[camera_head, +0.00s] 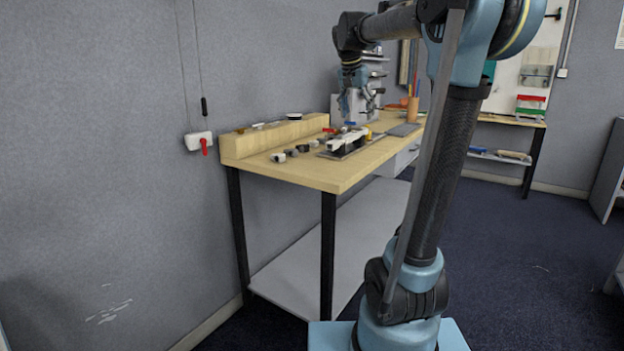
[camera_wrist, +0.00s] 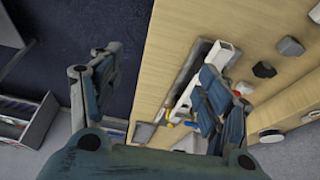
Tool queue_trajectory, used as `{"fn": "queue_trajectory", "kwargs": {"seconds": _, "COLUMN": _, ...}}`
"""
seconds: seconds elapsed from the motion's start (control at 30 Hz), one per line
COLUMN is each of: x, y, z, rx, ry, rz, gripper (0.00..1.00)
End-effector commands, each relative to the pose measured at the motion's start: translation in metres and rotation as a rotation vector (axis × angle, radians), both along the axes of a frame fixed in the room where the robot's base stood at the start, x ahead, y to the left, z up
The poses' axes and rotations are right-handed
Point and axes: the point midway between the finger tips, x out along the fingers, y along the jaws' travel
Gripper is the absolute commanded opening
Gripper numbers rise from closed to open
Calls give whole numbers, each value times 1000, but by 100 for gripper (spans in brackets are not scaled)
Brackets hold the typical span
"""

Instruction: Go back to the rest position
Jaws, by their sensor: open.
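My gripper (camera_head: 357,114) hangs over the wooden workbench (camera_head: 315,172) with its fingers pointing down. In the wrist view my gripper (camera_wrist: 160,95) has its two fingers spread wide, with nothing between them. Below it on the bench lies a dark tray (camera_head: 334,154) with a white part (camera_head: 345,140) on it. The white part also shows in the wrist view (camera_wrist: 222,54), partly hidden behind the right finger. My gripper looks apart from the bench and the things on it.
Several small dark and light pieces (camera_head: 292,153) lie left of the tray. A raised wooden ledge (camera_head: 270,135) runs along the wall. A pencil cup (camera_head: 413,108) and a grey machine (camera_head: 372,85) stand farther back. Open floor (camera_head: 530,240) lies to the right.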

Motion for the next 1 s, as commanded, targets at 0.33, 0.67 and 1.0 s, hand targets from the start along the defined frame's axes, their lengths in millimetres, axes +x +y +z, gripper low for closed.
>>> {"fn": "queue_trajectory", "kwargs": {"seconds": 0.33, "x": -60, "y": -15, "z": -36, "rx": 3, "ry": 37, "rz": 79, "gripper": 70}}
{"fn": "queue_trajectory", "kwargs": {"seconds": 0.67, "x": -162, "y": -32, "z": -117, "rx": 14, "ry": 97, "rz": 231, "gripper": 70}}
{"fn": "queue_trajectory", "kwargs": {"seconds": 1.0, "x": -266, "y": -38, "z": -224, "rx": 34, "ry": 145, "rz": 407, "gripper": 70}}
